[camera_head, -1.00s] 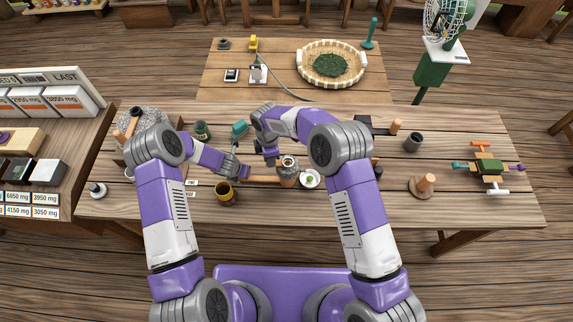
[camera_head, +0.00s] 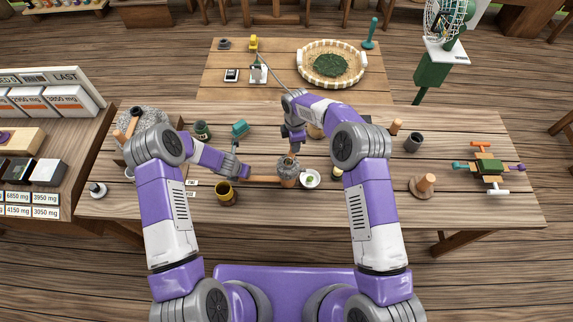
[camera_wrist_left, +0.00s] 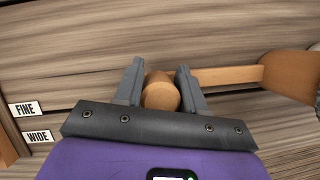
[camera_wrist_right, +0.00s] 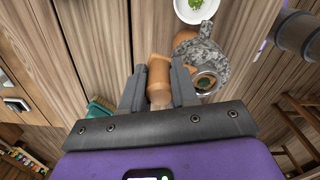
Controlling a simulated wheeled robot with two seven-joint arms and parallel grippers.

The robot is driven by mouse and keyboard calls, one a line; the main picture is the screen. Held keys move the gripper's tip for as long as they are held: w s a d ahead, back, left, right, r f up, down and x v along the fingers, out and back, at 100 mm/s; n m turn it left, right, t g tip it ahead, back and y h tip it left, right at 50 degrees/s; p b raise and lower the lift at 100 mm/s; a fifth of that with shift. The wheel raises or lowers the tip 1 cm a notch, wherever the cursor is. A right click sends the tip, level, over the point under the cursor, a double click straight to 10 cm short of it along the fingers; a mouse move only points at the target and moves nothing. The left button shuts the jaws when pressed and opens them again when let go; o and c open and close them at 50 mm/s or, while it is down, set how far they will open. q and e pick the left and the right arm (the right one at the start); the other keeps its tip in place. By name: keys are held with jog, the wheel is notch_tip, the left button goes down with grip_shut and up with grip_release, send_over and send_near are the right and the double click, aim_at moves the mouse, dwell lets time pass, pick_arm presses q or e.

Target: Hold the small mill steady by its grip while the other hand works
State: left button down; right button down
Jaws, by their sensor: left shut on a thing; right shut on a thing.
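The small mill (camera_head: 288,173) is a grey speckled body standing on the table, also seen in the right wrist view (camera_wrist_right: 205,58). Its wooden grip (camera_head: 262,179) reaches left to my left gripper (camera_head: 238,172). In the left wrist view, my left gripper (camera_wrist_left: 161,85) is shut around a rounded wooden piece (camera_wrist_left: 161,93) at the grip. My right gripper (camera_head: 293,146) is above and behind the mill. In the right wrist view, my right gripper (camera_wrist_right: 158,82) is shut on a wooden handle (camera_wrist_right: 158,78). Whether that handle joins the mill is unclear.
A white dish (camera_head: 310,179) with something green stands right beside the mill.

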jog(key=shift+s+d, duration=0.25)
jog(key=shift+d, duration=0.5)
jog(key=c, duration=1.3)
grip_release()
jog(key=shift+s+d, duration=0.15)
jog(key=o, duration=0.5)
notch_tip(320, 180, up, 23)
jog(key=shift+r, duration=0.15)
